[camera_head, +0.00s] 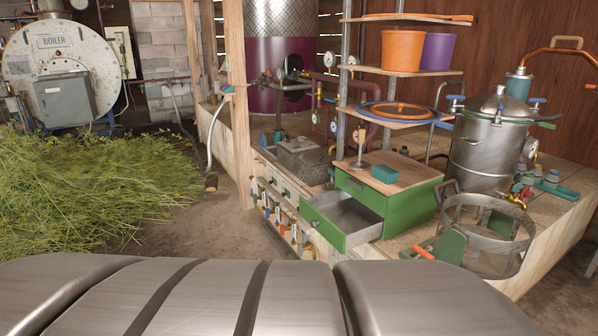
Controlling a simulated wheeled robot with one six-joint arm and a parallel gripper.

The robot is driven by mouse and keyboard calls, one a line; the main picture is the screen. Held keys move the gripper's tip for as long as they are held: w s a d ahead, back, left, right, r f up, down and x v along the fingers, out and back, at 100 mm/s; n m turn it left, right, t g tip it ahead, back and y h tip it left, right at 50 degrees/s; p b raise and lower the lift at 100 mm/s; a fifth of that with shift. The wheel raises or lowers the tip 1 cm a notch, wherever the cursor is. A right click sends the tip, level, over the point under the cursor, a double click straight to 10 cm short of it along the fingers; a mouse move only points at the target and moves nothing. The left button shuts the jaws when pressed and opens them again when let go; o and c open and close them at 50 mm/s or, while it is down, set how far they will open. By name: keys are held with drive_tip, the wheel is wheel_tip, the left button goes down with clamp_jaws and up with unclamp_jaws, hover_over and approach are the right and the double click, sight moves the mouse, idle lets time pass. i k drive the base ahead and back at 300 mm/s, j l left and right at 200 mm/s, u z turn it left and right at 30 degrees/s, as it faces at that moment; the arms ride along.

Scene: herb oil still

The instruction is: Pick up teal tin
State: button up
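A small teal tin (384,174) sits on the wooden top of the green drawer cabinet (416,204), right of centre in the head view. It stands near the front edge of that top, above the open drawer. Another shallow teal piece (566,191) lies on the wooden bench at the far right, and I cannot tell whether it is a tin. My gripper is not in view.
The cabinet's grey-lined drawer (345,218) is pulled out and looks empty. A shelf with an orange bucket (402,50) and a purple bucket (438,52) stands behind. Cut herbs (90,185) lie left.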

sight(382, 173)
drive_tip(key=i+l+z, duration=0.15)
drive_tip(key=i+z, duration=0.3)
drive_tip(key=i, duration=0.35)
drive_tip(key=i+j+z, duration=0.15)
drive_tip(key=i+z, duration=0.3)
drive_tip(key=i, duration=0.35)
